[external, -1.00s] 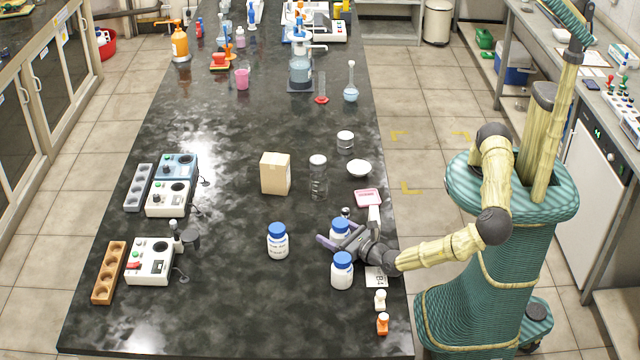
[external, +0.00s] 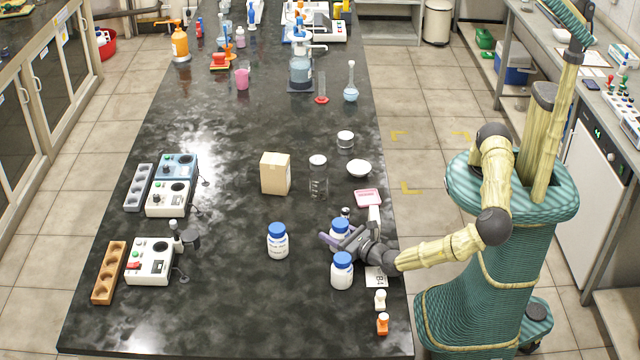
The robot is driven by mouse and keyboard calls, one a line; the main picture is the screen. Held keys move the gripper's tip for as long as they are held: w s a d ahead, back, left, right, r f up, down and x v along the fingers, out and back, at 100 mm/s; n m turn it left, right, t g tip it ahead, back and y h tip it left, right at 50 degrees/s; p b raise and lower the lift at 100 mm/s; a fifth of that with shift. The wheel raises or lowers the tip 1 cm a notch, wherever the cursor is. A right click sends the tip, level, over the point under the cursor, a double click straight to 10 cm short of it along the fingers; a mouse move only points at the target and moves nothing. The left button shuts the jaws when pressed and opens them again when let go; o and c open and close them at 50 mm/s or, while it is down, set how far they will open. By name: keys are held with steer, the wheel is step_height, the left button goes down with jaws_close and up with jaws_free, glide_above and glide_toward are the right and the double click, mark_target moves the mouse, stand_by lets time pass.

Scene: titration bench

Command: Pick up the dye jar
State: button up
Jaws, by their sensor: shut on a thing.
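Three similar white jars with blue lids stand on the dark bench; their labels are too small to read, so I cannot tell by label which is the dye jar. My gripper (external: 336,239) is low over the bench, shut on the back right blue-lidded jar (external: 340,230). That jar is upright, and the jaws and wrist hide its lower part. I cannot see whether its base touches the bench. A second jar (external: 342,272) stands just in front of my gripper. The third jar (external: 277,241) stands apart to the left.
A label card (external: 376,278) and small stoppered bottles, one white (external: 380,300) and one orange (external: 383,324), lie near the right edge. Behind are a pink tray (external: 367,198), a clear jar (external: 318,180), a white bowl (external: 359,168) and a cardboard box (external: 275,174). The bench's front middle is clear.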

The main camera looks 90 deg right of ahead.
steer(key=shift+r, duration=0.1)
step_height(320, 180, up, 10)
steer(key=shift+f+b, duration=0.1)
steer(key=shift+b, duration=0.45)
stand_by(0.4)
steer(key=w+d+r, duration=0.5)
steer(key=w+d, duration=0.7)
steer(key=w, duration=0.2)
steer(key=w+d+r, duration=0.3)
steer(key=d+r, duration=0.1)
steer(key=d, duration=0.4)
steer(key=w+d+r+m+g+h+b, duration=0.1)
steer(key=w+d+r, duration=0.2)
steer(key=d, duration=0.5)
steer(key=shift+d+r, duration=0.15)
steer(key=shift+r, duration=0.25)
steer(key=shift+f, duration=0.1)
step_height(320, 180, down, 6)
steer(key=shift+f+p, duration=0.1)
steer(key=shift+p, duration=0.2)
